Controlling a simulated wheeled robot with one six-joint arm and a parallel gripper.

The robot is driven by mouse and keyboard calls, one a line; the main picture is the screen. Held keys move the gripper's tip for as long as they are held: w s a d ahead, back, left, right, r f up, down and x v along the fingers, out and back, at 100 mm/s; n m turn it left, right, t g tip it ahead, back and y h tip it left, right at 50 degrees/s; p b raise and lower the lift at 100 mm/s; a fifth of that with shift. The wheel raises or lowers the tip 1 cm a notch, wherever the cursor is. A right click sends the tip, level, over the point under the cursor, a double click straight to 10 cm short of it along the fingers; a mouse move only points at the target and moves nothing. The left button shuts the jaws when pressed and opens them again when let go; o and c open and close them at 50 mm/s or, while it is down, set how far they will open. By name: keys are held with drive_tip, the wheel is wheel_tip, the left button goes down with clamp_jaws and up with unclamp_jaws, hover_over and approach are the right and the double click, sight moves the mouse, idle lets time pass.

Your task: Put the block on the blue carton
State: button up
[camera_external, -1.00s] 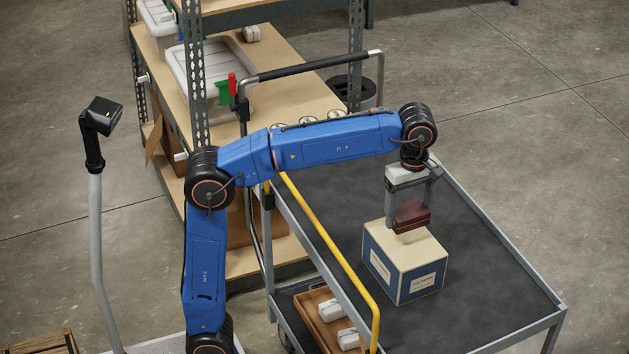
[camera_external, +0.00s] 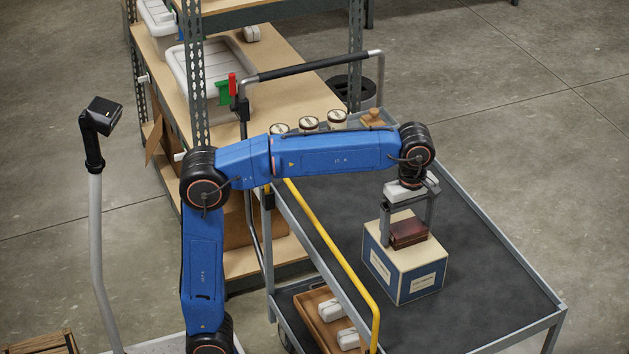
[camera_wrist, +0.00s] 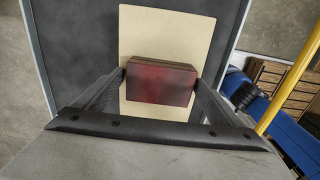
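The dark red block (camera_external: 409,234) lies flat on the cream top of the blue carton (camera_external: 420,276), near its middle. In the wrist view the block (camera_wrist: 160,82) sits between my fingertips, with the carton top (camera_wrist: 165,32) around it. My gripper (camera_external: 408,232) points down over the carton, one finger on each side of the block. The fingers look slightly spread, just clear of the block's ends. The gripper also shows in the wrist view (camera_wrist: 160,78).
The carton stands on the dark cart deck (camera_external: 480,290), which is clear around it. A yellow rail (camera_external: 325,240) runs along the cart's left side. Several round-lidded jars (camera_external: 309,123) stand at the back. A shelf with a white bin (camera_external: 215,75) is behind.

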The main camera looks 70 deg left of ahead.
sight(404, 227)
drive_tip(key=shift+r, duration=0.1)
wheel_tip(404, 227, up, 12)
idle(0.8)
idle(0.4)
drive_tip(key=s+a+m+t+h, duration=0.1)
drive_tip(key=s+a+m, duration=0.25)
drive_tip(key=s, duration=0.65)
drive_tip(key=s+a+m+t+h, duration=0.1)
drive_tip(key=s+a+m, duration=0.1)
drive_tip(key=s+a, duration=0.5)
drive_tip(key=s+a+f+m+t, duration=0.15)
drive_tip(key=s+f+m, duration=0.25)
drive_tip(key=s+f, duration=0.75)
drive_tip(key=a+f+m+y, duration=0.1)
drive_tip(key=a+f+m, duration=0.2)
drive_tip(key=f, duration=0.8)
drive_tip(key=a+f+m+t+y, duration=0.1)
drive_tip(key=a+f+m, duration=0.2)
drive_tip(key=f, duration=0.9)
drive_tip(key=shift+w+f+m, duration=0.15)
drive_tip(key=shift+w+m, duration=0.1)
drive_tip(key=shift+m, duration=1)
